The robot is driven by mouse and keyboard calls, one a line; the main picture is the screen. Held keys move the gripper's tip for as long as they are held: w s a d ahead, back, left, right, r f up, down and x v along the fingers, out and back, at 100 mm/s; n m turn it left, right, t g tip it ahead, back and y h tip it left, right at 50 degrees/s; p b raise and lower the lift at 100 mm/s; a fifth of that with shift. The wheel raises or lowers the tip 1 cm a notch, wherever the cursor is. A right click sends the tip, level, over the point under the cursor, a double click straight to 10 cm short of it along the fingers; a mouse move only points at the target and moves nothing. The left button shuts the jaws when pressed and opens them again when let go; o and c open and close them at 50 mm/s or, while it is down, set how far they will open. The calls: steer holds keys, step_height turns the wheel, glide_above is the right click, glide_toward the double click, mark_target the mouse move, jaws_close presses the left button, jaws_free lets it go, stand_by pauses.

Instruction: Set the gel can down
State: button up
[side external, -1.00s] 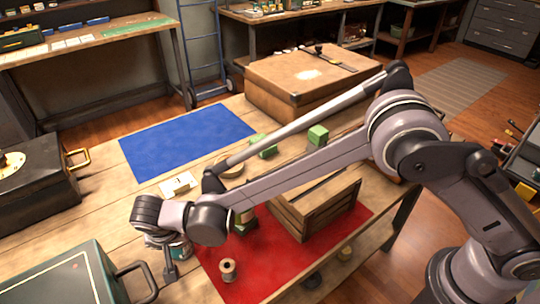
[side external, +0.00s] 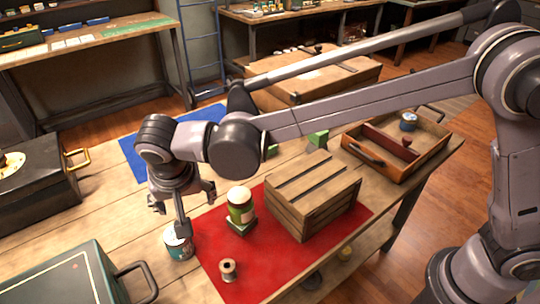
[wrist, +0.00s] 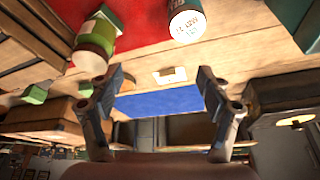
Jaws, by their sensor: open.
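A can with a white and teal label (side external: 178,242), likely the gel can, stands upright on bare wood beside the left edge of the red mat (side external: 218,268). The can also shows at the top of the wrist view (wrist: 187,22). My gripper (side external: 183,214) is open and empty, above and behind the can; one finger overlaps the can's top in the side view. In the wrist view the fingers of my gripper (wrist: 160,82) are spread with nothing between them, and the can is beyond them. I cannot tell whether the finger touches the can.
A green can (side external: 240,208) stands on a green block on the red mat, near a wooden crate (side external: 315,200) and a spool (side external: 228,270). A tray (side external: 425,160) is at the right. A blue mat (side external: 130,150) lies behind my gripper.

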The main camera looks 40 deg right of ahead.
steer(key=s+d+r+n+y, duration=0.1)
steer(key=s+d+r, duration=0.15)
steer(key=d, duration=0.85)
steer(key=s+d+r+n, duration=0.1)
steer(key=d+r, duration=0.3)
steer(key=d, duration=0.7)
steer(key=s+d+f+n+t, duration=0.1)
steer(key=s+d+f+t, duration=0.2)
steer(key=s+d, duration=0.7)
steer(key=d+f, duration=0.1)
steer(key=d, duration=0.2)
steer(key=shift+s+d+n, duration=0.15)
steer(key=shift+s+n, duration=0.05)
steer(key=shift+n, duration=0.2)
